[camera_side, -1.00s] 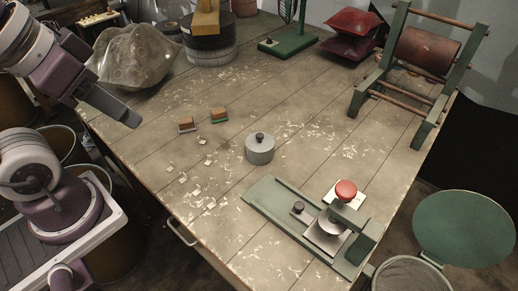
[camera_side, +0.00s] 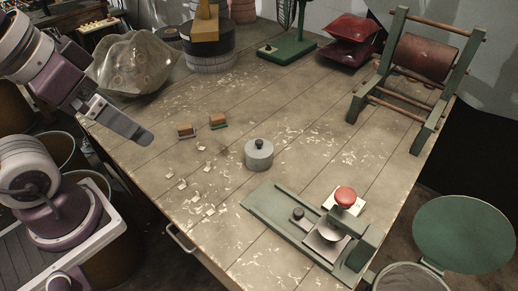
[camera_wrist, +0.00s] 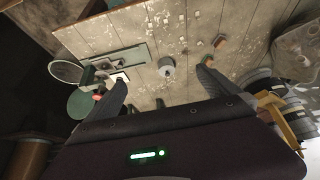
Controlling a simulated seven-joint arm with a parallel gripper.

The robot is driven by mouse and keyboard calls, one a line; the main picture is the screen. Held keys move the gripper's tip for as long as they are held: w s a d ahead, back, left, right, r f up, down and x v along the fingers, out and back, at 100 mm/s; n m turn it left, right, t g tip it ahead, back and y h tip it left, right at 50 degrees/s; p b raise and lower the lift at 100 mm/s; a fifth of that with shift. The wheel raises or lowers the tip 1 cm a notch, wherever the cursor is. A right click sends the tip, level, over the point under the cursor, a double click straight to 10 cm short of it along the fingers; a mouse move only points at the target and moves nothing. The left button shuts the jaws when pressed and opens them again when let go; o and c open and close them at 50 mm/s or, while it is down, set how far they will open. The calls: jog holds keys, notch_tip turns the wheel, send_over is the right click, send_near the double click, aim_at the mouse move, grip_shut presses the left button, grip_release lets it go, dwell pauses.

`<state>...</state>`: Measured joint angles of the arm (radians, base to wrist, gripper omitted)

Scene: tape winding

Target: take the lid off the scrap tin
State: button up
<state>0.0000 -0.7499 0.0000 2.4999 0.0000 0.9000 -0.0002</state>
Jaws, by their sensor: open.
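The scrap tin (camera_side: 259,159) is a small grey round tin standing upright near the middle of the table. Its lid (camera_side: 252,146) is on top and has a dark knob (camera_side: 259,143). The tin also shows in the wrist view (camera_wrist: 166,68), beyond the gap between my fingers. My gripper (camera_side: 143,137) is left of the tin in the side view, above the table's left edge and well apart from the tin. In the wrist view my gripper's (camera_wrist: 161,77) two fingers are spread wide with nothing between them.
Two small wooden-topped blocks (camera_side: 217,121) and several pale scraps (camera_side: 197,187) lie left of the tin. A green press with a red knob (camera_side: 345,196) stands at front right. A wooden-roller frame (camera_side: 424,56) is at back right.

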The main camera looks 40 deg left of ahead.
jog(key=w+r+n+g, duration=0.15)
jog(key=w+n, duration=0.25)
jog(key=w, duration=0.6)
jog(key=n+g, duration=0.4)
jog(key=n, duration=0.6)
send_over(259, 141)
jog(key=s, duration=0.2)
notch_tip(259, 141, down, 19)
jog(key=shift+n, duration=0.5)
jog(key=f, duration=0.4)
jog(key=w+f, duration=0.1)
jog(key=f, duration=0.3)
jog(key=w+f, duration=0.1)
jog(key=f, duration=0.3)
jog(key=shift+r, duration=0.1)
jog(key=c, duration=1.4)
